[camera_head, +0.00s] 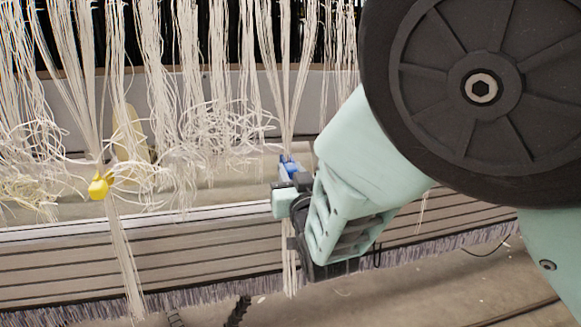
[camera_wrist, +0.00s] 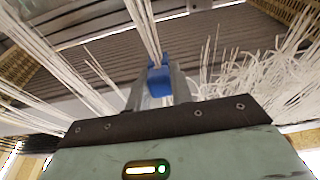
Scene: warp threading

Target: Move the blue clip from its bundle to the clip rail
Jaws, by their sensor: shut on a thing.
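The blue clip (camera_head: 289,166) sits on a gathered bundle of white threads (camera_head: 285,115) right of centre in the head view. My gripper (camera_head: 283,180) is at the clip, its fingers shut on it. In the wrist view the blue clip (camera_wrist: 159,80) is between the two fingers of my gripper (camera_wrist: 158,90), with threads running up from it. In the head view the threads also hang below the gripper. The clip is partly hidden by my gripper in the head view. The slatted pale beam (camera_head: 180,255) runs behind; I cannot tell whether it is the clip rail.
A yellow clip (camera_head: 98,187) holds another thread bundle at the left. Loose, tangled white threads hang along the loom on both sides of my gripper. A bristly fringe (camera_head: 190,296) runs below the beam. The floor (camera_head: 430,290) is mostly clear at the lower right.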

